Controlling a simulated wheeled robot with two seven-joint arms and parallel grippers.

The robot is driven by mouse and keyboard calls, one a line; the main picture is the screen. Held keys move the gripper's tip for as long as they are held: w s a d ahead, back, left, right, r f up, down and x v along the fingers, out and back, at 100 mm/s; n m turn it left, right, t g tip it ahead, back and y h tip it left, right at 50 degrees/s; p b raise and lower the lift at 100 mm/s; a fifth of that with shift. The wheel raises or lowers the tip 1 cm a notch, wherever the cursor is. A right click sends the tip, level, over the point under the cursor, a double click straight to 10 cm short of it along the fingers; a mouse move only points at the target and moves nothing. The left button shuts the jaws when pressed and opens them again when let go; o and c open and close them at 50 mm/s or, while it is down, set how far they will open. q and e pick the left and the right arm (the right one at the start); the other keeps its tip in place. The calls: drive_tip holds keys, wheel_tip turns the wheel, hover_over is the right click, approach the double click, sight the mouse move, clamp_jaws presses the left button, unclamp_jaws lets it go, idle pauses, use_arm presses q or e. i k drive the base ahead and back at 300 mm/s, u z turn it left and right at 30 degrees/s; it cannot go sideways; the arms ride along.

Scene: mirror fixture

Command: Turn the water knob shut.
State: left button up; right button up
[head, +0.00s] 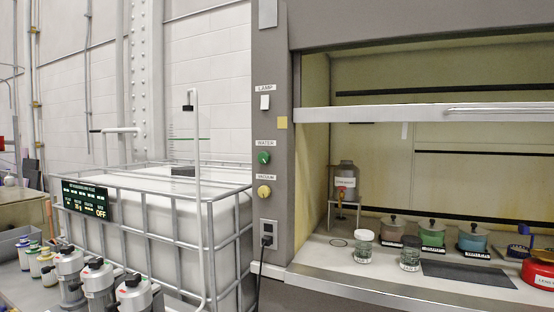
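The water knob (264,157) is a small round green knob on the grey left post of the fume hood, under a label that reads WATER. A pale mark shows on its face, but it is too small to tell its exact angle. Neither of my grippers is in the head view, and nothing touches the knob or covers it.
A lamp switch (265,102) sits above the knob, a yellow vacuum knob (264,191) and a socket (267,234) below. A caged white tank (160,190) stands left. The hood sash (430,113) is raised; jars (363,246) and several pots stand inside.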

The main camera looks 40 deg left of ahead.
sight(264, 157)
drive_tip(key=u, duration=0.6)
drive_tip(key=i, duration=0.95)
drive_tip(key=u, duration=0.75)
